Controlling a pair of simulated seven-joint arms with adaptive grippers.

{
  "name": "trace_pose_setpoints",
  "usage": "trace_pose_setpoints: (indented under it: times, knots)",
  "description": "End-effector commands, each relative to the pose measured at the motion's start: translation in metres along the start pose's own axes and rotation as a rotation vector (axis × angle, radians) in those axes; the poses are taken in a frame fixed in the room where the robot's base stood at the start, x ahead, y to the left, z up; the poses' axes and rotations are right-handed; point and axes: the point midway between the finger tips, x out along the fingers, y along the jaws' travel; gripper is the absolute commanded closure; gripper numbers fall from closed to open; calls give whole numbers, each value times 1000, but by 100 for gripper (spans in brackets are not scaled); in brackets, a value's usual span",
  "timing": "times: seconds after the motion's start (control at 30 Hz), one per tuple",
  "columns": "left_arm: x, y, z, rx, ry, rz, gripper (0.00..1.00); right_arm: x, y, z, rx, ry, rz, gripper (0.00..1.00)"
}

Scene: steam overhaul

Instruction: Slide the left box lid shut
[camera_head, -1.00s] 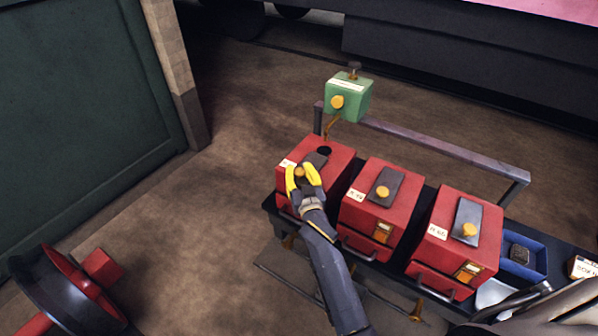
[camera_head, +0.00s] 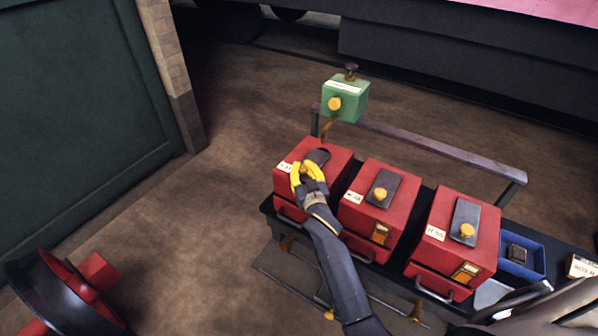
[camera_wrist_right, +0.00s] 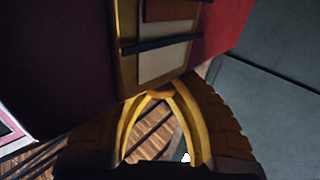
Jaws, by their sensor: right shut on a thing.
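The left red box (camera_head: 338,168) stands at the left end of a dark bench. Its dark grey sliding lid (camera_head: 318,155) lies on the top face, toward the far side, and no open hole shows there. In the right wrist view the yellow fingers (camera_wrist_right: 160,110) show below a red box wall (camera_wrist_right: 228,22) with a brass-framed card (camera_wrist_right: 163,60). My left gripper is not in view.
Two similar red boxes, the middle (camera_head: 400,206) and right one (camera_head: 485,238), have grey lids with brass knobs. A green box (camera_head: 347,99) stands behind, by a metal rail (camera_head: 440,147). A blue tray (camera_head: 535,268) is at right.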

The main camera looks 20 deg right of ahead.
Motion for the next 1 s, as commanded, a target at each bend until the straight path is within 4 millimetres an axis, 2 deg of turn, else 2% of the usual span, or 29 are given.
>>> trace_pose_setpoints:
  times: [0.03, 0.1, 0.13, 0.47, 0.77, 0.87, 1.0]
  knots:
    - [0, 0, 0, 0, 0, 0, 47, 1, 0, -10, 3, 20, -1, 100]
    - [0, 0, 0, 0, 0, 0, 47, 2, 0, -10, 4, 21, -1, 100]
    - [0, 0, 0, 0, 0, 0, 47, 2, 0, -10, 4, 21, -1, 87]
    - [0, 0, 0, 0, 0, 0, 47, 1, 0, -7, 3, 14, -1, 48]
    - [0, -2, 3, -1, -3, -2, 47, -1, 0, -4, 2, 8, -1, 47]
    - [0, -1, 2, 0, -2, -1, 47, -7, 0, -3, 2, 7, -1, 47]
    - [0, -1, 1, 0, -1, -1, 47, -26, 0, -3, 4, 7, -1, 47]
